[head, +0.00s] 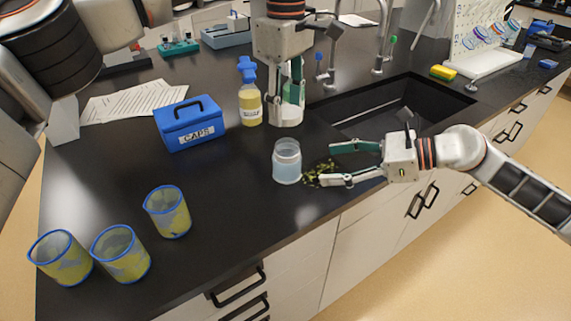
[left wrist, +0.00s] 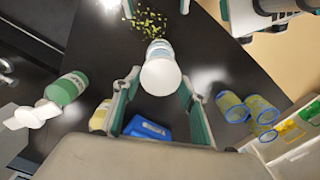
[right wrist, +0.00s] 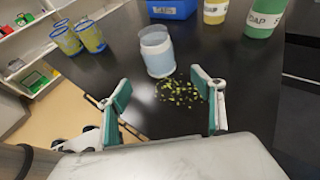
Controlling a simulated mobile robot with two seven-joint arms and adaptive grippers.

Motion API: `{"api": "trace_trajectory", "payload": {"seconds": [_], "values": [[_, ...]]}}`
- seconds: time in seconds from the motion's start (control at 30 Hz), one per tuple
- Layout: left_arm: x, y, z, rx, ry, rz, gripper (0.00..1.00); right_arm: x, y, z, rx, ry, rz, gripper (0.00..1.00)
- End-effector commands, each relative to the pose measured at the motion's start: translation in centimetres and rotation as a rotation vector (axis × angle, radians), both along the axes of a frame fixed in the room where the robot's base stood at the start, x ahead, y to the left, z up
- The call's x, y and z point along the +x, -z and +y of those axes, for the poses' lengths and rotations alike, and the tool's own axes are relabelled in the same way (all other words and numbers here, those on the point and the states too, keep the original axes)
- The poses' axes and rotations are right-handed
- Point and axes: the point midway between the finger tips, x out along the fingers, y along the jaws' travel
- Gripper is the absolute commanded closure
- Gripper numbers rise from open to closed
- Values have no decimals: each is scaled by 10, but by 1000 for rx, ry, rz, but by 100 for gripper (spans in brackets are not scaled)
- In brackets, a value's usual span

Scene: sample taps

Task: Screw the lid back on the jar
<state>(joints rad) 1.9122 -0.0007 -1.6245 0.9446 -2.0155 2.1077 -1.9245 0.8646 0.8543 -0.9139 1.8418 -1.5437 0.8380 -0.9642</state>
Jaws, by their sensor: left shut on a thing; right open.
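The jar (head: 287,163), clear with a pale blue body, stands upright and uncovered on the black counter. It also shows in the right wrist view (right wrist: 158,55). My left gripper (head: 286,112) is above and behind the jar in the head view, shut on the white round lid (left wrist: 160,77). In the left wrist view the lid lies between the fingertips, with part of the jar (left wrist: 160,49) behind it.
Green-yellow crumbs (head: 317,173) lie right of the jar. A blue CAPS box (head: 190,128), a yellow bottle (head: 250,106) and a green soap bottle (left wrist: 66,88) stand behind. Several blue-rimmed mesh cups (head: 167,212) stand front left. The sink (head: 395,105) is behind right.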

Motion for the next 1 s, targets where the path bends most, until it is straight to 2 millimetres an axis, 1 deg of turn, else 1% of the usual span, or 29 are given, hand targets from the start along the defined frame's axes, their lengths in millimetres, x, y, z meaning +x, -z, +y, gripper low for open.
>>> {"api": "trace_trajectory", "payload": {"seconds": [0.17,0.27,0.7,0.83,1.0], "values": [[0,0,0,0,0,0,65,1,1,4,2,-1,1,33],[0,0,0,0,0,0,65,3,5,13,3,-2,2,33],[0,0,0,0,1,0,65,24,33,78,4,-1,2,33],[0,0,0,0,1,0,65,29,40,93,3,-1,2,33],[0,0,0,0,1,0,65,33,44,104,4,0,1,33]]}}
